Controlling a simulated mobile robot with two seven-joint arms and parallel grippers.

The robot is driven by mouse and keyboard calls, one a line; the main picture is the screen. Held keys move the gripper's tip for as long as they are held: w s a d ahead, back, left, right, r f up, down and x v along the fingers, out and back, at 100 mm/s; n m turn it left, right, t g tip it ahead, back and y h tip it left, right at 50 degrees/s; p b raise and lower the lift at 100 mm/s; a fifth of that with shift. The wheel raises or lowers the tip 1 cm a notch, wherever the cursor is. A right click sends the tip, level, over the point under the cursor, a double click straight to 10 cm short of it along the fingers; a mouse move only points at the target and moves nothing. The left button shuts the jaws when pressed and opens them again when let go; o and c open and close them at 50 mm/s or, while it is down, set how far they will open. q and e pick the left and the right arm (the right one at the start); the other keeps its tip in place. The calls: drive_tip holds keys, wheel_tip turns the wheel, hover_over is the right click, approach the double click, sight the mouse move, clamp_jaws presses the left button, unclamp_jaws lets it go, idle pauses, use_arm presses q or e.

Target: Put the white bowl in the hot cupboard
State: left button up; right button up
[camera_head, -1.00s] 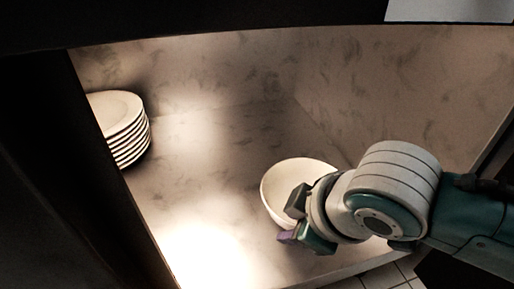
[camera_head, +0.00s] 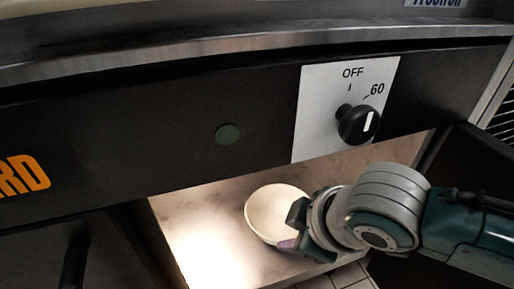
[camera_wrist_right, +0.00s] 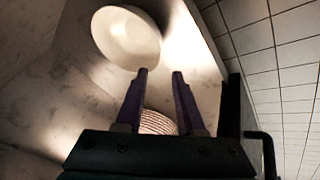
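The white bowl (camera_head: 268,212) sits upright on the lit floor of the hot cupboard (camera_head: 205,235), near its open front. In the right wrist view the bowl (camera_wrist_right: 127,38) lies beyond the fingertips, with nothing between it and the camera. My right gripper (camera_head: 290,243) reaches in from the right, its fingers close beside the bowl's right rim. In the wrist view its two purple fingers (camera_wrist_right: 161,73) are apart and hold nothing. The bowl appears clear of them. My left gripper is not in view.
A black control panel (camera_head: 120,140) with a knob (camera_head: 358,124) runs above the opening. Tiled floor (camera_wrist_right: 280,60) lies outside the cupboard. Bare cupboard floor lies left of the bowl.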

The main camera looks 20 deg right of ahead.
drive_tip(key=s+a+r+m+g, duration=0.1)
drive_tip(key=s+a+r+m, duration=0.25)
drive_tip(key=s, duration=0.45)
drive_tip(key=s+d+r+m+g+h, duration=0.1)
drive_tip(key=s+d+r+m, duration=0.3)
drive_tip(key=s+d+r, duration=0.2)
drive_tip(key=s+d, duration=0.2)
drive_tip(key=s, duration=0.1)
drive_tip(key=shift+s+m, duration=0.3)
drive_tip(key=shift+m, duration=0.05)
drive_tip(key=shift+r, duration=0.1)
